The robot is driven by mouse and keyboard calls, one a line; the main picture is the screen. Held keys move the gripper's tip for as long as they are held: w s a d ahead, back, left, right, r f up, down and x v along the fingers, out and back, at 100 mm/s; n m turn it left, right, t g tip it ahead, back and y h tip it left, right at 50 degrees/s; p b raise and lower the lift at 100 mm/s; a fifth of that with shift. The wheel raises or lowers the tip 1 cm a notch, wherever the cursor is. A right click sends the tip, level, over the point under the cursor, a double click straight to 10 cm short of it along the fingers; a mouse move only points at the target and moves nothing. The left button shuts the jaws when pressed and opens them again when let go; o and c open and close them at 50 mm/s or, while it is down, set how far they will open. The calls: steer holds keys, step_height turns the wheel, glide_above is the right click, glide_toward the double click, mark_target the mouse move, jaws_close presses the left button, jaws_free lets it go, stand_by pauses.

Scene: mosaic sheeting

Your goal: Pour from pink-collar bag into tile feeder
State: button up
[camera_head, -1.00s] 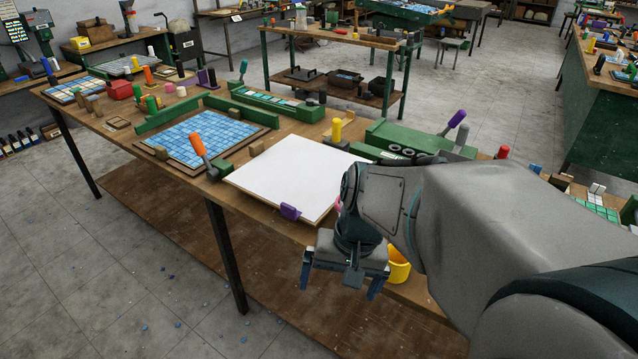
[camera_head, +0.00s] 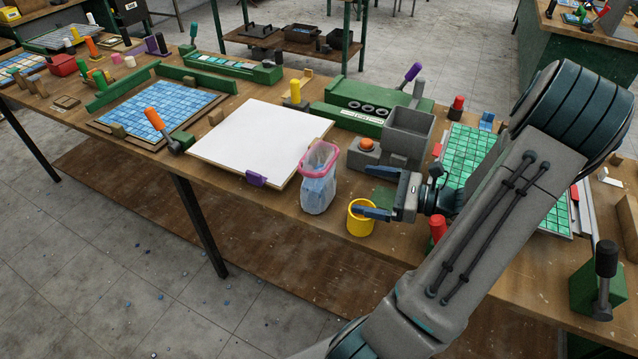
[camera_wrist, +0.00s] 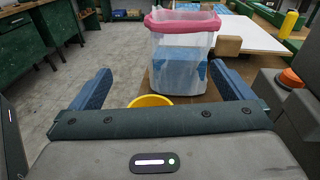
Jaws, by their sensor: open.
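The pink-collar bag (camera_head: 318,184) is a clear bag with a pink rim and blue tiles inside, standing upright on the bench at the front edge of a white board. It also shows in the wrist view (camera_wrist: 182,58), ahead of and between my open fingers. My gripper (camera_head: 368,211) is open and empty, pointing left at the bag, with a gap between. The likely tile feeder is a grey open-topped hopper (camera_head: 408,130) with an orange button, behind my gripper, beside a green machine (camera_head: 362,103). My gripper also fills the bottom of the wrist view (camera_wrist: 163,100).
A yellow cup (camera_head: 360,222) stands just under my fingers, close to the bag; its rim shows in the wrist view (camera_wrist: 150,101). The white board (camera_head: 255,142) has a purple clamp (camera_head: 256,179).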

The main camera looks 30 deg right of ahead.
steer(key=d+m+t, duration=0.2)
steer(key=d, duration=0.1)
steer(key=h+p, duration=0.1)
steer(key=p, duration=0.1)
glide_toward(330, 170)
steer(key=x, duration=0.4)
steer(key=shift+w+a+r, duration=0.1)
steer(key=shift+a+r, duration=0.05)
steer(key=shift+r, duration=0.1)
steer(key=shift+f+p+x, duration=0.15)
steer(key=shift+p+x, duration=0.1)
steer(key=shift+x, duration=1.3)
steer(key=shift+f+p+x, duration=0.15)
steer(key=shift+p+x, duration=0.1)
steer(key=shift+x, duration=1.25)
steer(key=c, duration=1.1)
steer(key=shift+c, duration=0.3)
steer(key=shift+r, duration=0.1)
